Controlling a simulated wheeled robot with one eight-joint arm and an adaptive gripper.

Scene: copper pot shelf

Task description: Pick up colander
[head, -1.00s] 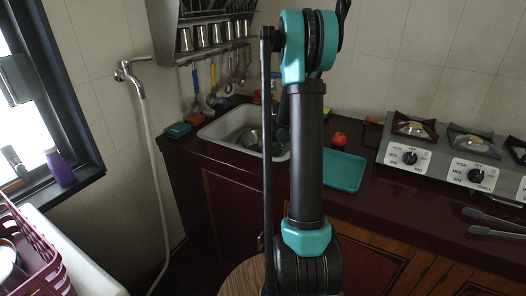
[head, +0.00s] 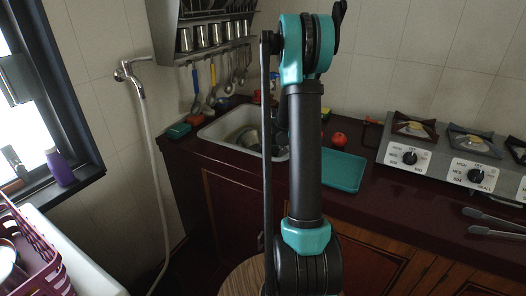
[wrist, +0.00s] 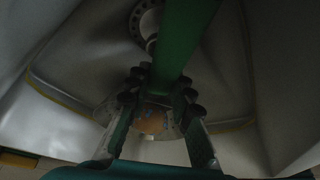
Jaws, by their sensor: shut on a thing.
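My gripper (wrist: 162,88) shows in the wrist view with its two fingers closed in on a long green piece (wrist: 185,40). I take this piece to be part of the colander, though its full shape is hidden. It runs from the fingertips up past the top edge of the wrist view. The sink basin (wrist: 225,90) lies below and around the fingers. In the head view, my arm hides the gripper. A dark grey metal round thing (head: 248,138) shows in the sink (head: 217,130); I cannot tell what it is.
A teal tray (head: 343,172) and a red round thing (head: 339,139) lie right of the sink. A stove (head: 440,157) stands farther right, with tongs (head: 490,222) in front. Utensils (head: 211,85) hang behind the sink. A drain (wrist: 145,20) shows in the basin.

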